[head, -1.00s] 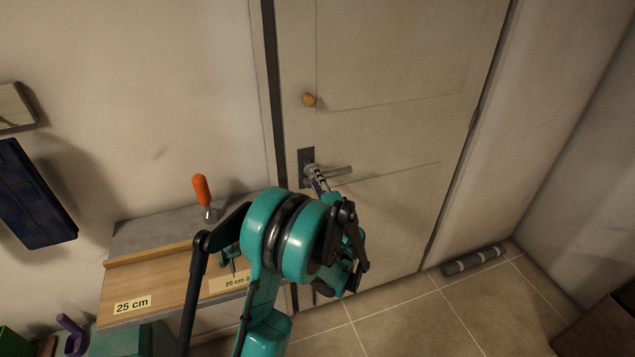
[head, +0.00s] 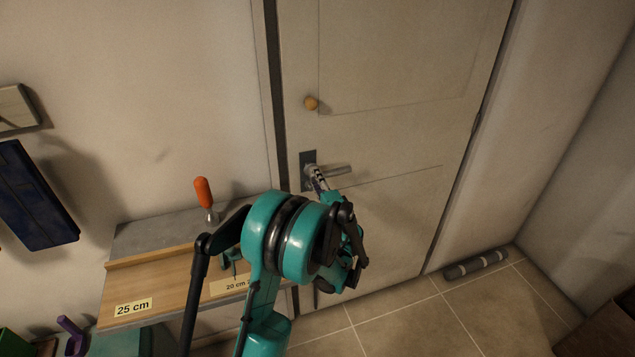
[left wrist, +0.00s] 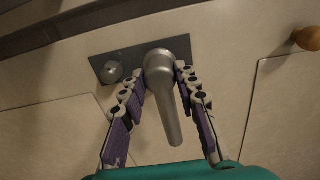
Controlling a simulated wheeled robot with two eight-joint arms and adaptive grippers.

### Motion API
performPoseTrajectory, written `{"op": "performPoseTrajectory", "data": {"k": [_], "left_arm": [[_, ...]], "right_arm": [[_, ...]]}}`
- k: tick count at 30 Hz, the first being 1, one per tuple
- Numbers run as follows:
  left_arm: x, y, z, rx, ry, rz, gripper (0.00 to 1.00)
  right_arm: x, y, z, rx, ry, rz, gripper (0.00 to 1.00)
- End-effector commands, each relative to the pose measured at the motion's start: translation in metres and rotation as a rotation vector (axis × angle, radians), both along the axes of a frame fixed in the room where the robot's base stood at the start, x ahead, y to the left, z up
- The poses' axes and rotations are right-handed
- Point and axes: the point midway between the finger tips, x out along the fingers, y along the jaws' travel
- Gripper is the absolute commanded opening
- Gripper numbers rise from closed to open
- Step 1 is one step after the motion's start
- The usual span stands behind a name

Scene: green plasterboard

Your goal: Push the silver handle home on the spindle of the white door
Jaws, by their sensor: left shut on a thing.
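The silver handle (head: 338,170) is at the dark plate (head: 308,157) on the white door (head: 390,130), its lever pointing right. In the left wrist view the handle (left wrist: 172,105) shows with its round neck over one end of the dark plate (left wrist: 113,68). My left gripper (head: 316,174) is shut on the handle; in the left wrist view its purple-padded fingers (left wrist: 160,74) lie on either side of the lever near the neck. The spindle is hidden behind the neck, and I cannot tell whether a gap is left there. My right gripper is not in view.
A round wooden knob (head: 311,103) sits on the door above the handle. A bench (head: 150,285) with an orange-handled tool (head: 203,192) stands left of the door. A grey roll (head: 476,264) lies on the floor. A blue case (head: 35,195) is at far left.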

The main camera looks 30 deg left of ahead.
Motion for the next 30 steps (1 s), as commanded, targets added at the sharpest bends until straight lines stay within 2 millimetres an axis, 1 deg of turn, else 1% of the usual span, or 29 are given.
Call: {"op": "performPoseTrajectory", "data": {"k": [24,25,26,27,28,30], "left_arm": [[0.016,0.019,0.0,0.0,0.0,0.001,0.0],[0.016,0.019,0.0,0.0,0.0,0.001,0.33],[0.016,0.019,0.0,0.0,0.0,0.0,0.41],[0.016,0.019,0.0,0.0,0.0,0.0,0.51],[0.016,0.019,0.0,0.0,0.0,0.0,0.55],[0.016,0.019,0.0,0.0,0.0,0.0,0.55]], "right_arm": [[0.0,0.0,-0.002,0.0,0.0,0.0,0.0],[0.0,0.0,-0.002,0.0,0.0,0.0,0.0],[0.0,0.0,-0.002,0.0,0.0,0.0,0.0],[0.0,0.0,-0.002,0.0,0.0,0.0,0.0],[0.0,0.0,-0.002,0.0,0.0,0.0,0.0],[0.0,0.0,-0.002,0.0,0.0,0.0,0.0]]}}
